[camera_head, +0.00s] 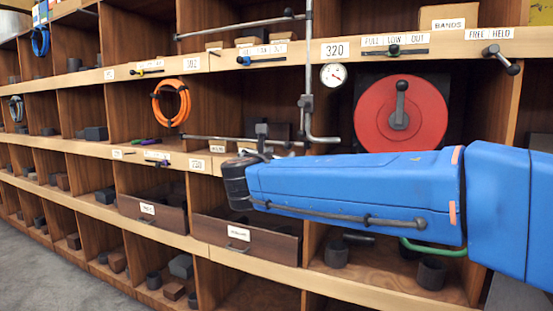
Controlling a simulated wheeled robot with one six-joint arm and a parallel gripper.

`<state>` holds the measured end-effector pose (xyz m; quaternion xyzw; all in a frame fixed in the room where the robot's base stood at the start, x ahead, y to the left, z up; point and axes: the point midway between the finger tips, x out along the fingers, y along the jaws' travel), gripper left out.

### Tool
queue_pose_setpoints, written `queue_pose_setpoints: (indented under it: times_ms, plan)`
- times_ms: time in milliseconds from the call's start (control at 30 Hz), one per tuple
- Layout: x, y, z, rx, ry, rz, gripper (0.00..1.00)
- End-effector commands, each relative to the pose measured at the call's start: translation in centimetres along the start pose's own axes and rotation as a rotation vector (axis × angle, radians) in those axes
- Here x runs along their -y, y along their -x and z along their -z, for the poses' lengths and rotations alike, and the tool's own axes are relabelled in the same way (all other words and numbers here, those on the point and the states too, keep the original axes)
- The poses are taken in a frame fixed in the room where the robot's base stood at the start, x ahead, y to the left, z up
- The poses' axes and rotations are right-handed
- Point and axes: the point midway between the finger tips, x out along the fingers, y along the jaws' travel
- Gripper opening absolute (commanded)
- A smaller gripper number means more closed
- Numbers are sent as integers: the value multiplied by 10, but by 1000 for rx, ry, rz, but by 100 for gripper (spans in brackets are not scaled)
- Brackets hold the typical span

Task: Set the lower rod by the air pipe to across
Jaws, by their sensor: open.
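The air pipe (308,70) is a grey vertical pipe with a collar and a bend at its lower end. The lower rod (215,139) is a thin grey rod lying nearly level across the front of the shelf, running toward the pipe's lower end. An upper rod (235,28) slants slightly up to the right, with a dark knob near its right end. My gripper (262,138) is small in view, at the end of my blue arm, close to the lower rod's right part. It is open. Whether it touches the rod cannot be told, and the arm hides part of this area.
A red disc with a dark handle (400,112) and a gauge (334,75) are right of the pipe. An orange hose coil (171,103) hangs left. Small levers sit along the upper shelf edge, including a blue-handled one (245,60). Wooden drawers (243,237) are below.

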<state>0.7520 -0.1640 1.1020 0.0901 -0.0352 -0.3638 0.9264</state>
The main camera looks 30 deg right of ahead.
Motion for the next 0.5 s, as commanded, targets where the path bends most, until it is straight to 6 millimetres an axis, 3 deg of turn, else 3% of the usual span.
queue_pose_setpoints:
  times_ms: [200,500]
  plan:
    - [-1,23,0,0,0,-3,41]
    - [0,37,0,0,0,0,41]
